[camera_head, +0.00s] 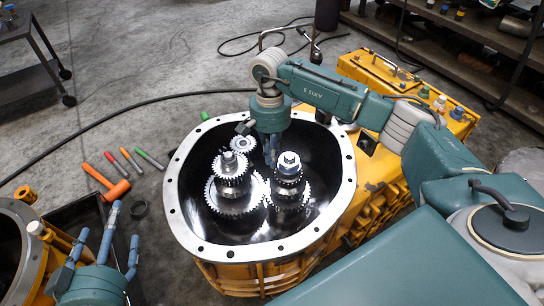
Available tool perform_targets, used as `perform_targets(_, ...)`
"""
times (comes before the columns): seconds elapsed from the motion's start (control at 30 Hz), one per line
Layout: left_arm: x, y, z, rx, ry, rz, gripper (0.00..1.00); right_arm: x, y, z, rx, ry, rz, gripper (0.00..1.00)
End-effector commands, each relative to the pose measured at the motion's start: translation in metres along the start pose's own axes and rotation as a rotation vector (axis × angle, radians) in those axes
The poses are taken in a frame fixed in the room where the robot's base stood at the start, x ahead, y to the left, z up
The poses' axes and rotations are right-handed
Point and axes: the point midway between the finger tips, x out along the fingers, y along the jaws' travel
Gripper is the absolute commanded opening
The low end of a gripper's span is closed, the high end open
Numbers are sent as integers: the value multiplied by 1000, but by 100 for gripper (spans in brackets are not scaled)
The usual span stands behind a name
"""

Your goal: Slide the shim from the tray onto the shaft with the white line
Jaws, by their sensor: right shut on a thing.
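My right gripper (272,158) reaches down into the open housing, between the two upright shafts and close to the left side of the right one. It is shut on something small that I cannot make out. The left shaft (230,163) and the right shaft (289,163) both carry gears; the right one has a pale bluish top. I cannot make out a white line on either. My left gripper (110,235) is over the dark tray (62,216) at the lower left, its fingers spread and empty. I cannot clearly identify the shim; a dark ring (139,209) lies beside the tray.
The yellow housing has a wide pale rim (181,205) with bolt holes around the shafts. A small gear (243,144) sits behind the left shaft. An orange hammer (106,182) and several markers lie on the floor to the left. A second yellow housing (22,250) is at lower left.

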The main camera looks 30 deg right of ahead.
Motion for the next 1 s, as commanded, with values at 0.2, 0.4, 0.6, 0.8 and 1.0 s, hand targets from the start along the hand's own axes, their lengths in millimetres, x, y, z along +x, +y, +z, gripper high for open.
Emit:
perform_targets(0.2,1,1,-6,-1,30,2,78,2,0,0,0,0,0,0)
perform_targets(0.4,1,2,-12,-2,59,4,78,4,0,-1,0,0,0,0)
perform_targets(0.6,1,3,-20,-2,90,6,78,6,0,-1,0,0,0,0)
perform_targets(0.8,1,4,-28,-2,122,8,78,8,0,-1,0,0,0,0)
perform_targets(1.0,1,6,-34,-3,152,11,78,9,0,-1,0,0,0,0)
